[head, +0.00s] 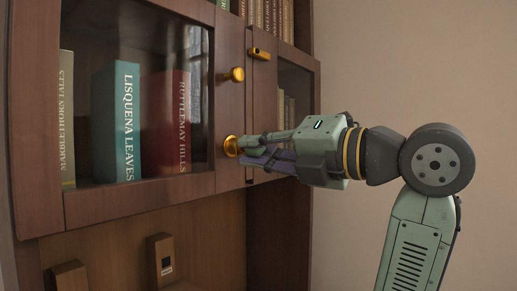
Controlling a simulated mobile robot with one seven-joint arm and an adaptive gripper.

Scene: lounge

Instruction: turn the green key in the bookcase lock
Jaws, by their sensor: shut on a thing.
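The bookcase (140,206) has a glass door with a brown wooden frame, seen at an angle. The brass lock (231,146) sits on the right part of this frame, below a round brass knob. My gripper (256,152) reaches in from the right, its fingers level with the lock and just in front of it. It is shut on the green key (254,151), of which only a small part shows between the fingers. The fingers hide most of the key, and how far it is turned cannot be told.
Books such as a teal one (117,122) and a red one (165,122) stand behind the glass. Small wooden blocks (161,260) are on the lower shelf. The wall at right is bare.

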